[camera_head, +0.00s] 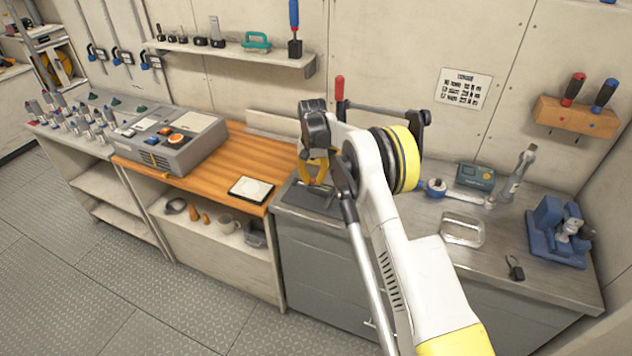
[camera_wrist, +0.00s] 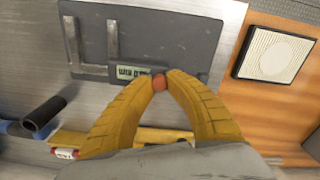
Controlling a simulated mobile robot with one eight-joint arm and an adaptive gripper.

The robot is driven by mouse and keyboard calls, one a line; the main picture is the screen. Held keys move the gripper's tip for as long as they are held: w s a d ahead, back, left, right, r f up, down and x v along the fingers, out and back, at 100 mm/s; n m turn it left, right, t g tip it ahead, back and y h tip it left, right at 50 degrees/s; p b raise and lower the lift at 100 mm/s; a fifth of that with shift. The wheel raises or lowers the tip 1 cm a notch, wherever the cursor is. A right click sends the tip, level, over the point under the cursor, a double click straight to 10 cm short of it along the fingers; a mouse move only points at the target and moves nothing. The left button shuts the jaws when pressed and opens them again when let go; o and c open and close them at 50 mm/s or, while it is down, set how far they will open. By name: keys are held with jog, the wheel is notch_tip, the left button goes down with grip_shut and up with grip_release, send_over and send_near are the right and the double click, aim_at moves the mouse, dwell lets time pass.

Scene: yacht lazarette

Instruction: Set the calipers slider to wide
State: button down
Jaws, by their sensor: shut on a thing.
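The calipers (camera_wrist: 90,70) lie on a dark grey mat (camera_wrist: 185,30) in the wrist view. Two grey jaws stick out from their bar with a gap between them. A small display (camera_wrist: 132,72) with dark marks sits on the slider, too small to read surely. My gripper (camera_wrist: 159,79) has yellow fingers shut on a round orange-red knob (camera_wrist: 159,83) beside the display. In the head view my gripper (camera_head: 316,182) is low over the dark mat (camera_head: 305,201); the calipers are too small or hidden to make out there.
A framed white pad (camera_head: 251,189) lies on the wooden top (camera_head: 232,152) to the left, by a grey console (camera_head: 172,138). To the right on the metal bench are a metal tray (camera_head: 462,231), a blue vise (camera_head: 556,231) and a teal meter (camera_head: 475,177). A dark cylinder (camera_wrist: 43,117) shows in the wrist view.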

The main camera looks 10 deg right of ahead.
jog(key=c, duration=1.3)
grip_release()
jog(key=shift+d, duration=0.1)
notch_tip(320, 180, up, 12)
jog(key=shift+s+r, duration=0.1)
jog(key=s+d+r+n+t+b, duration=0.1)
jog(key=s+r+t+b, duration=0.1)
jog(key=s+r, duration=0.6)
jog(key=s+r+n+t+b, duration=0.1)
jog(key=s+r+b, duration=0.3)
jog(key=s, duration=0.7)
jog(key=s+f+t+b, duration=0.1)
jog(key=s+f, duration=0.3)
jog(key=s, duration=0.8)
jog(key=s+f+n+t+b, duration=0.1)
jog(key=s+f, duration=0.4)
jog(key=s, duration=0.7)
jog(key=shift+s+d+f+n+t+b, duration=0.15)
jog(key=shift+d+f+n+t+b, duration=0.25)
jog(key=shift+t, duration=0.7)
